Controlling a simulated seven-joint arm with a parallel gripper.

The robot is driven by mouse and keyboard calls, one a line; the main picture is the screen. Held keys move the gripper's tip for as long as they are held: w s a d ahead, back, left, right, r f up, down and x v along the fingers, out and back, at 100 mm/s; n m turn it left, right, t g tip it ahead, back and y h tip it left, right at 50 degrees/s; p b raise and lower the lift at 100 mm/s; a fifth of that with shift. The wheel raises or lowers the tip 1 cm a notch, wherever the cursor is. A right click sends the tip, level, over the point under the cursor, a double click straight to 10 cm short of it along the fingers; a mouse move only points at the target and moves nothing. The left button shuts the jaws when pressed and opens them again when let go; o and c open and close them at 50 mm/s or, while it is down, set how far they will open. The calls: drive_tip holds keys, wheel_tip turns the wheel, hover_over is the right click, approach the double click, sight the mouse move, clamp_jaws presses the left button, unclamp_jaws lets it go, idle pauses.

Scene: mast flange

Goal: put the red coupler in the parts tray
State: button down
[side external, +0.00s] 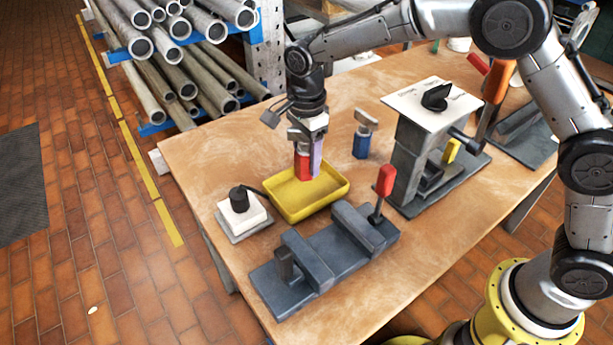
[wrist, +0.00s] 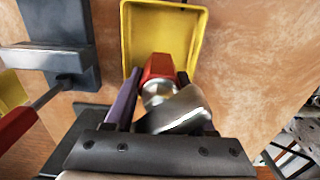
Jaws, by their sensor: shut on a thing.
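My gripper (side external: 309,165) is shut on the red coupler (side external: 303,166), a part with a red body and a silver metal end. The coupler hangs over the yellow parts tray (side external: 335,193), near its far side in the side external view. In the wrist view the red coupler (wrist: 158,68) sits between the purple fingers, its red end toward the yellow tray (wrist: 193,22). The part of the tray behind the coupler is hidden. The tray's visible floor looks empty. I cannot tell whether the coupler touches the tray.
A blue coupler (side external: 361,145) stands on the table right of the tray. A white box with a black knob (side external: 239,211) is at its left. A grey vise with a red handle (side external: 325,255) lies in front. A stand with a white top plate (side external: 420,140) rises at right.

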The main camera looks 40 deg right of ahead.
sight(306, 140)
drive_tip(key=shift+f, duration=2.55)
drive_tip(key=shift+f, duration=0.15)
drive_tip(key=shift+c, duration=1.2)
unclamp_jaws()
wheel_tip(306, 140, up, 11)
drive_tip(key=shift+f, duration=0.1)
drive_tip(key=shift+r, duration=0.7)
